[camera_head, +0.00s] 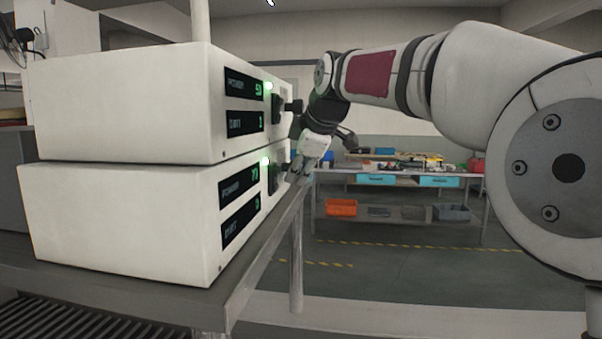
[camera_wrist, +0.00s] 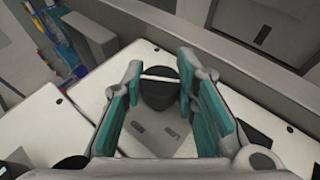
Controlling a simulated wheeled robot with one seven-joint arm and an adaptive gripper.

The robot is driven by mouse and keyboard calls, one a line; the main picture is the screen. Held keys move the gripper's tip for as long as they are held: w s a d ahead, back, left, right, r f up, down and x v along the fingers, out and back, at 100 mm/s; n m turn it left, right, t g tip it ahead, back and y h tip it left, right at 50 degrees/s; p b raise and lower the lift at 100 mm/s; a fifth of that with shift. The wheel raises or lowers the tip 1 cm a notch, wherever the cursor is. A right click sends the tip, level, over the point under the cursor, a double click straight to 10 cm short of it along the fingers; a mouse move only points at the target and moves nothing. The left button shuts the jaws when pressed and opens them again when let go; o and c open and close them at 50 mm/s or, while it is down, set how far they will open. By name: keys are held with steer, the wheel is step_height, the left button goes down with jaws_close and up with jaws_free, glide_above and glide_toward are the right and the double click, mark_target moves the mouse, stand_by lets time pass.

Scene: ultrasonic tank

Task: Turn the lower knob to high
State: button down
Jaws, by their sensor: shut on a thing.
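Two white control units are stacked on a metal table. The lower unit (camera_head: 120,215) has a dark lower knob (camera_head: 273,179) on its front face, at the right edge of the unit in the head view. My gripper (camera_head: 298,166) is at that knob, its fingertips partly hidden by distance and angle. In the wrist view my gripper (camera_wrist: 160,76) has its teal-padded fingers on either side of a dark round knob (camera_wrist: 158,95), closed on it.
The upper unit (camera_head: 120,105) has its own dark knob (camera_head: 278,108) just above my gripper. Both units show lit displays and green lights. The metal table's edge (camera_head: 245,292) runs beneath. A workbench (camera_head: 400,177) with bins stands farther back, with open floor before it.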

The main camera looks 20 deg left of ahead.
steer(key=shift+f, duration=0.1)
stand_by(0.3)
steer(key=c, duration=1.2)
jaws_free()
steer(key=shift+c, duration=0.2)
steer(key=v, duration=1.2)
